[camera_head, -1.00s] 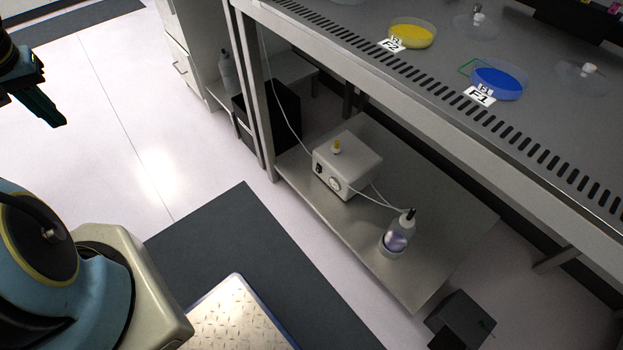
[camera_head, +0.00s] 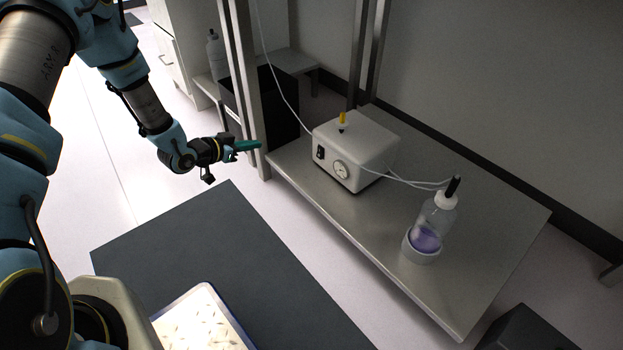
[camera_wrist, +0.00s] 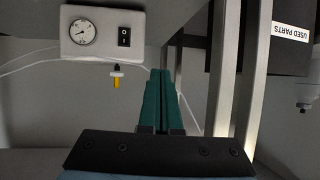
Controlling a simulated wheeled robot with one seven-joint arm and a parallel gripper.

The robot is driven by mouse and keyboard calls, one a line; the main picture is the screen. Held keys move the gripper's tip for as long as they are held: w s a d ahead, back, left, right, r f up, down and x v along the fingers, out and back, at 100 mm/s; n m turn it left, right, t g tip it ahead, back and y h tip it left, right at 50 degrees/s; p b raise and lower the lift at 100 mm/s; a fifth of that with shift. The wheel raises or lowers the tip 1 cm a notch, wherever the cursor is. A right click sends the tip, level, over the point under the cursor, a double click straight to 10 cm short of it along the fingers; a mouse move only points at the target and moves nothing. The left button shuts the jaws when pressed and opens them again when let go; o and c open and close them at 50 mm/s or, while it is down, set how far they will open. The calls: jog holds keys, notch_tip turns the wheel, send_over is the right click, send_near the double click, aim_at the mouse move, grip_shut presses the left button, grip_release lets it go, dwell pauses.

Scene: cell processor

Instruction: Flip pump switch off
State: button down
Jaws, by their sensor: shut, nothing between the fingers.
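The pump (camera_head: 366,140) is a white box on the low steel shelf, with a yellow-and-black fitting (camera_head: 342,121) on top. Its front carries a small black rocker switch (camera_head: 319,153) and a round gauge (camera_head: 341,169). In the wrist view the pump (camera_wrist: 105,18) appears upside down at upper left, with the switch (camera_wrist: 124,37) marked O and I facing me. Which side is pressed in is too small to tell. My gripper (camera_head: 258,145) has green fingers, shut and empty. It is left of the switch, apart from it, close to the shelf's front-left post.
A bottle (camera_head: 431,226) with purple liquid stands in a white holder on the shelf (camera_head: 455,290), joined to the pump by tubes. Metal posts (camera_head: 243,75) and a black bin (camera_head: 281,112) are beside my gripper.

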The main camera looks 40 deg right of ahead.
aim_at(319, 157)
jog(key=s+d+f+m+g+h+b, duration=0.1)
jog(key=s+d+f+g+h+b, duration=0.1)
jog(key=s+f, duration=0.4)
jog(key=shift+d+f+b, duration=0.4)
jog(key=shift+d+f, duration=0.25)
jog(key=b+x, duration=0.5)
jog(key=x, duration=0.8)
jog(key=shift+s+f+b, duration=0.15)
jog(key=shift+s+b, duration=0.05)
jog(key=shift+b, duration=0.2)
jog(key=shift+d, duration=0.45)
